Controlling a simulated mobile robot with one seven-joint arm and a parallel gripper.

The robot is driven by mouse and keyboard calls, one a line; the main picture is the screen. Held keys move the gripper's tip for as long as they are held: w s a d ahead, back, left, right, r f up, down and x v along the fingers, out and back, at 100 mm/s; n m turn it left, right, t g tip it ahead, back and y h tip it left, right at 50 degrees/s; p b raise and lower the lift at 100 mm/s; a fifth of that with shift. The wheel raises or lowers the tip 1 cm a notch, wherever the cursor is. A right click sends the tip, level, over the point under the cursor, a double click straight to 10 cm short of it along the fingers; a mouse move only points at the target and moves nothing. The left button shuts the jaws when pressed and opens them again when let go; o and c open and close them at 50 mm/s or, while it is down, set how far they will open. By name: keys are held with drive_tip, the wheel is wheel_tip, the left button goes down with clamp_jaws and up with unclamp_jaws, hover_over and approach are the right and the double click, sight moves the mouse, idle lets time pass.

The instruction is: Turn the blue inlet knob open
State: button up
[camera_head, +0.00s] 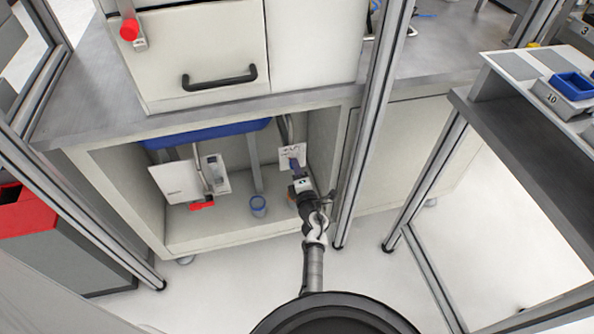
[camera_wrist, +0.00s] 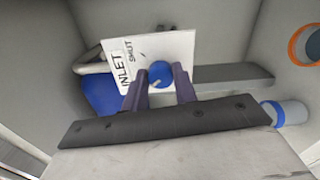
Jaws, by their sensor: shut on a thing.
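The blue inlet knob (camera_wrist: 160,74) is round and sits in front of a white plate (camera_wrist: 178,48) that reads "INLET" and "SHUT". My gripper (camera_wrist: 161,80) has its two dark purple fingers on either side of the knob and is shut on it. A short light mark shows on the knob's lower part. In the head view my arm reaches into the open cabinet, and my gripper (camera_head: 295,165) is at the small white plate (camera_head: 291,153) at the right. There the knob is hidden behind my gripper.
A metal post (camera_head: 372,120) stands just right of my arm.

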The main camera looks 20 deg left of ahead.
drive_tip(key=shift+n, duration=0.7)
drive_tip(key=o, duration=1)
drive_tip(key=p+v, duration=0.2)
drive_tip(key=v, duration=1.2)
drive_tip(key=shift+p, duration=0.4)
